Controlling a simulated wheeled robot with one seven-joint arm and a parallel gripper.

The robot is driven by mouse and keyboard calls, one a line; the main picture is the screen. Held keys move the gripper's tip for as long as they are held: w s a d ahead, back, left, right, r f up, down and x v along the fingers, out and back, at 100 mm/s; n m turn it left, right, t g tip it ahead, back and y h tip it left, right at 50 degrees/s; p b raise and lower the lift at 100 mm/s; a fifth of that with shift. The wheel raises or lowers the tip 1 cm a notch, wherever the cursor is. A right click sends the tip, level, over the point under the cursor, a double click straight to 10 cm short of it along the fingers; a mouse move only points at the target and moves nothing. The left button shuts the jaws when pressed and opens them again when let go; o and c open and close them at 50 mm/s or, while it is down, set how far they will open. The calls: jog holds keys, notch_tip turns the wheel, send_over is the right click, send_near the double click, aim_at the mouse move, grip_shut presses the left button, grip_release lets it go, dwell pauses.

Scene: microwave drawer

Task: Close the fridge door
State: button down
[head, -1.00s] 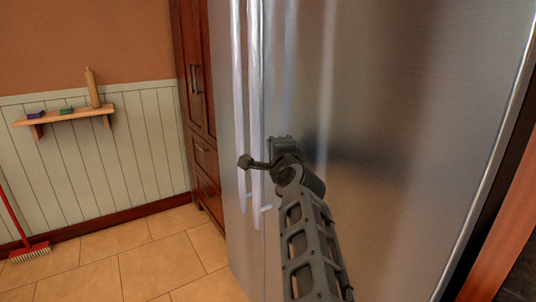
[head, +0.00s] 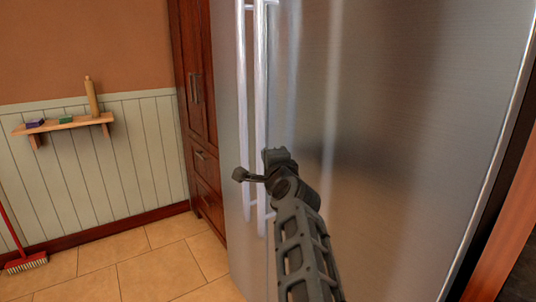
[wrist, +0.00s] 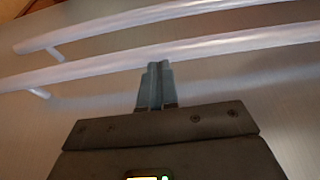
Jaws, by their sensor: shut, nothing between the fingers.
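The stainless steel fridge door (head: 400,130) fills the right of the head view. Two long vertical bar handles stand side by side: the left handle (head: 242,95) and the right handle (head: 261,90). I cannot tell whether the doors sit flush. My gripper's shut, empty fingers (wrist: 157,70) show in the wrist view, with their tips at the lower edge of the nearer handle bar (wrist: 90,69). Contact with it is unclear. The farther bar (wrist: 130,22) runs beyond. In the head view, my arm's end is in front of the door beside the handles, and the fingertips are not clear.
A dark wood cabinet (head: 198,110) stands left of the fridge. A red broom (head: 25,262) stands at far left. The tiled floor (head: 150,275) left of the fridge is clear.

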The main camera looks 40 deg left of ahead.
jog(key=s+a+p, duration=0.3)
jog(key=s, duration=0.7)
jog(key=shift+s, duration=0.15)
jog(key=w+d+f+t+h, duration=0.2)
jog(key=w+d+f, duration=0.2)
jog(key=d+f, duration=0.8)
jog(key=s+d+f+n+t+h, duration=0.1)
jog(key=s+d+f+h, duration=0.2)
jog(key=d, duration=0.9)
jog(key=s+d+f+n+h, duration=0.1)
jog(key=s+d+f, duration=0.3)
jog(key=d, duration=0.7)
jog(key=s+d+f+n+t+h, duration=0.15)
jog(key=d+f, duration=0.35)
jog(key=d, duration=0.7)
jog(key=s+d+n+h, duration=0.2)
jog(key=s+d+h, duration=0.1)
jog(key=s+d, duration=1.45)
jog(key=s+d+r+n+h, duration=0.1)
jog(key=s+r+h, duration=0.1)
jog(key=s+r, duration=0.5)
jog(key=s+d+r+h+p, duration=0.1)
jog(key=s+r+h, duration=0.1)
jog(key=s+r, duration=0.4)
jog(key=s, duration=0.5)
jog(key=shift+s+d+r+n, duration=0.2)
jog(key=shift+d+r+n, duration=0.15)
jog(key=shift+d, duration=0.05)
